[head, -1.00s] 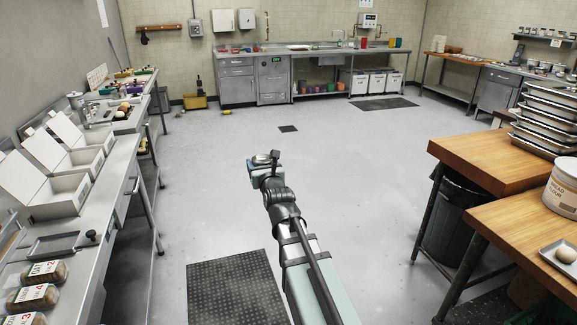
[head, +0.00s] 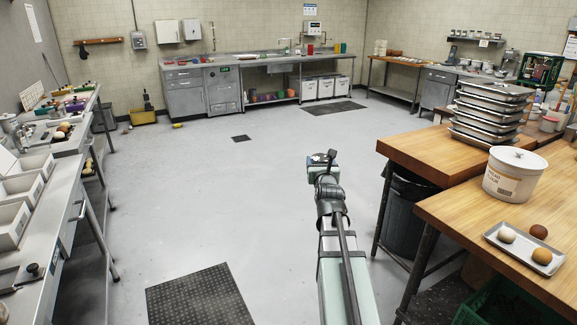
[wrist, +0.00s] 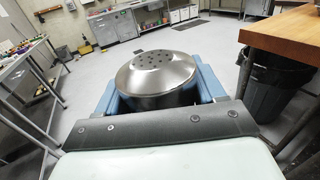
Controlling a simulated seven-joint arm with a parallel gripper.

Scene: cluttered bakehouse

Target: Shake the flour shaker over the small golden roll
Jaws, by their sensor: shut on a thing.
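The flour shaker (wrist: 157,78) fills the middle of the wrist view. It has a shiny steel domed top with several small holes. My gripper (wrist: 158,88) is shut on it, with a blue finger on each side. In the head view my gripper (head: 322,163) is out over the open floor, well to the left of the rolls; the shaker is hard to make out there. The small golden roll (head: 542,256) sits at the front right of a small metal tray (head: 518,256) on the right wooden table. A pale roll (head: 506,235) and a brown roll (head: 539,231) share the tray.
A white flour tub (head: 512,183) stands behind the tray. A stack of metal trays (head: 490,115) is on the wooden table (head: 425,150) farther back. A dark bin (head: 405,215) is below. A steel bench (head: 50,225) runs along the left. The middle floor is clear.

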